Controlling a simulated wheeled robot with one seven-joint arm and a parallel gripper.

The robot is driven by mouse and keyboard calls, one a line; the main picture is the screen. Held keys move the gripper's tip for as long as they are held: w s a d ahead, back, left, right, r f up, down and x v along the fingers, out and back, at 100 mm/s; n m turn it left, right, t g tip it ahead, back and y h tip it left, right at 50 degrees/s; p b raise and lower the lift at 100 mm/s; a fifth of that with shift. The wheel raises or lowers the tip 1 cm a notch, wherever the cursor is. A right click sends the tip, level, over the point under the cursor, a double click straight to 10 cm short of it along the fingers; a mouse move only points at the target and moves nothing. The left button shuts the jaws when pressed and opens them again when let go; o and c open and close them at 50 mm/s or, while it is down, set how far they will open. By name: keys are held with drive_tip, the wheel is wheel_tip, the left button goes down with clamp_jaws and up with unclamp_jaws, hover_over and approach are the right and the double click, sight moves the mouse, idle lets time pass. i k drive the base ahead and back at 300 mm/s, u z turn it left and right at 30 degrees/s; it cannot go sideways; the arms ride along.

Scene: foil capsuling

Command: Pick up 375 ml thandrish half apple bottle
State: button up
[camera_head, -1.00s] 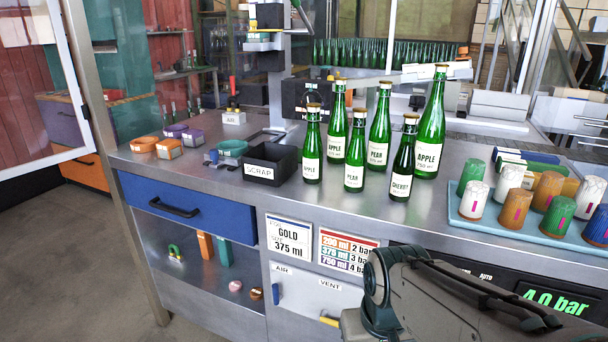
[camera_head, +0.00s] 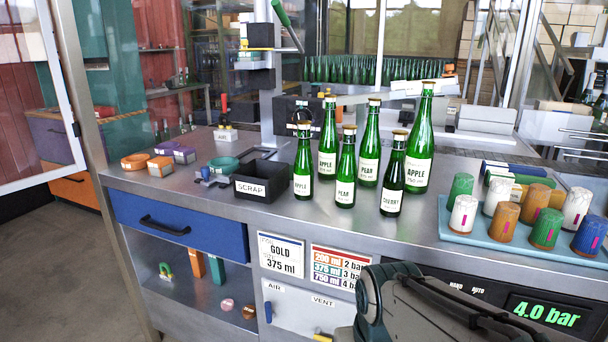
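Several green bottles stand upright on the steel counter. Three have APPLE labels: a small one (camera_head: 303,175) at front left, a middle-sized one (camera_head: 328,145) just behind it, and a large one (camera_head: 420,145) at right marked 750 ml. The middle-sized one seems to be the half bottle by its height; its volume print is too small to read. All three have gold-brown tops. The small and front PEAR bottles partly cover or crowd its lower sides. My gripper is not in view; only part of my arm shows at bottom right, apart from the bottles.
Two PEAR bottles (camera_head: 345,178) (camera_head: 369,150) and a CHERRY bottle (camera_head: 393,180) stand close around. A black SCRAP bin (camera_head: 264,190) is to the left. A blue tray (camera_head: 452,234) with coloured capsules is to the right. A machine stands behind; the counter front is clear.

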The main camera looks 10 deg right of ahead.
sight(329, 143)
drive_tip(key=u, duration=1.45)
drive_tip(key=i, duration=1.35)
drive_tip(key=z, duration=2.15)
